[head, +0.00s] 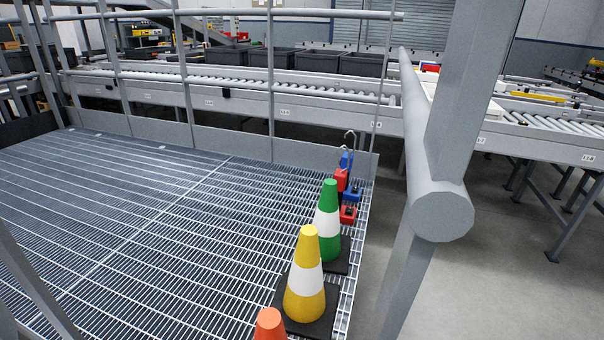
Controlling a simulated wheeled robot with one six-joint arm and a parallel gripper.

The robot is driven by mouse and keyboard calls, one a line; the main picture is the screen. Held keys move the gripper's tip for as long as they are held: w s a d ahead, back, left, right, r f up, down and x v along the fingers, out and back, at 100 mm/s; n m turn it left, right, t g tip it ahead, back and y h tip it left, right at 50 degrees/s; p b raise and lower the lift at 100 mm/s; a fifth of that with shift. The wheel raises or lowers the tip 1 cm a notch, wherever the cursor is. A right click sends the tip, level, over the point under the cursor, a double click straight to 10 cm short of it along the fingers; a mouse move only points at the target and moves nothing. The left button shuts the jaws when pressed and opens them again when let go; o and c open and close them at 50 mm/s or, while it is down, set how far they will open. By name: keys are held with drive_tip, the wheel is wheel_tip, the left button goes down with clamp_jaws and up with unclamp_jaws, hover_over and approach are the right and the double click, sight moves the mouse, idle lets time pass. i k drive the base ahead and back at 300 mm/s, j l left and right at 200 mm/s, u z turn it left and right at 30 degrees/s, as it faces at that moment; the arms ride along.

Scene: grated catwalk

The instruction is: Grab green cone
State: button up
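The green cone (329,238) has a white band and a black square base. It stands upright on the grated catwalk (150,220), near its right edge. A yellow cone (305,293) with a white band stands in front of it and hides a little of its lower left side. The top of an orange cone (269,325) shows at the bottom edge. My gripper is not in view.
Red and blue items (349,190) with hooks stand just behind the green cone. A thick grey railing (418,140) rises at the right. Thinner rails (190,85) run along the back. A roller conveyor (300,85) with dark bins lies beyond. The grating left of the cones is clear.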

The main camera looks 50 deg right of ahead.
sight(334, 247)
drive_tip(key=k+z, duration=0.15)
drive_tip(key=z, duration=0.25)
drive_tip(key=k+l+z, duration=0.1)
drive_tip(key=z, duration=0.3)
drive_tip(key=k+l+z, duration=0.1)
drive_tip(key=l+z, duration=0.15)
drive_tip(key=z, duration=0.15)
drive_tip(key=j, duration=0.9)
drive_tip(key=i+j, duration=0.15)
drive_tip(key=j, duration=0.8)
drive_tip(key=i+j, duration=0.35)
drive_tip(key=i, duration=0.25)
